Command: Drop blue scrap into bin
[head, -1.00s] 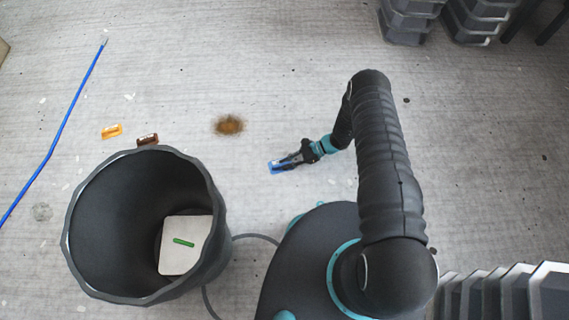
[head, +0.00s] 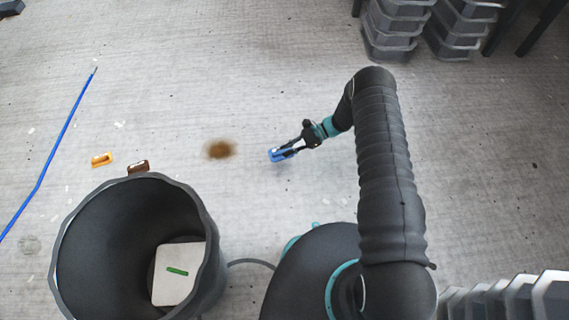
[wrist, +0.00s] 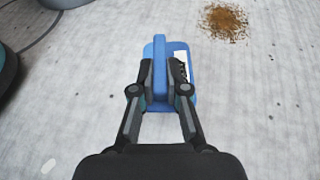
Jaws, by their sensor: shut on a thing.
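The blue scrap (head: 278,154) is a small flat blue piece with a raised rib and a white patch. In the wrist view the blue scrap (wrist: 160,48) sits between the fingers, which are closed on its rib. My gripper (head: 291,148) holds it out over the floor, right of the bin; it also shows in the wrist view (wrist: 160,80). The dark grey bin (head: 66,235) stands open at the lower left. Inside it lie a pale square piece (head: 172,290) and a green piece (head: 177,271).
An orange piece (head: 102,160) and a brown piece (head: 138,167) lie behind the bin. A brown stain (head: 220,149) marks the floor. A blue rod (head: 55,150) lies at left. Grey crates (head: 392,30) stand at back right, with more stacked pieces (head: 510,297) at lower right.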

